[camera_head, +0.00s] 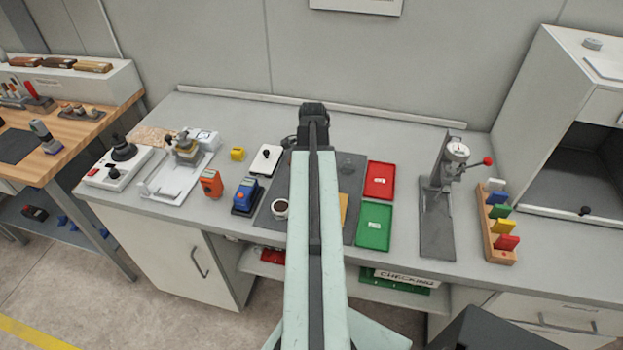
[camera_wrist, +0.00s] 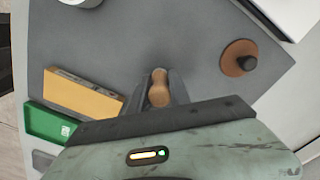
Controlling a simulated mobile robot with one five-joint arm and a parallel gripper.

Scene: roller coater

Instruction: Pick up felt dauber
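In the wrist view, a light-brown wooden handle (camera_wrist: 159,92), rounded at its end, stands between the dark fingers of my gripper (camera_wrist: 160,84). I take it for the felt dauber, but its lower end is hidden. The fingers lie close on both sides of it; I cannot tell whether they touch it. A copper-brown disc with a black knob (camera_wrist: 240,58) sits apart on the grey mat (camera_wrist: 190,40), to the right. In the head view my arm covers the middle of the mat and hides the fingers and the handle.
A tan block (camera_wrist: 84,92) and a green tray (camera_wrist: 48,122) lie left of the gripper in the wrist view. A press stand (camera_head: 438,215) stands farther right.

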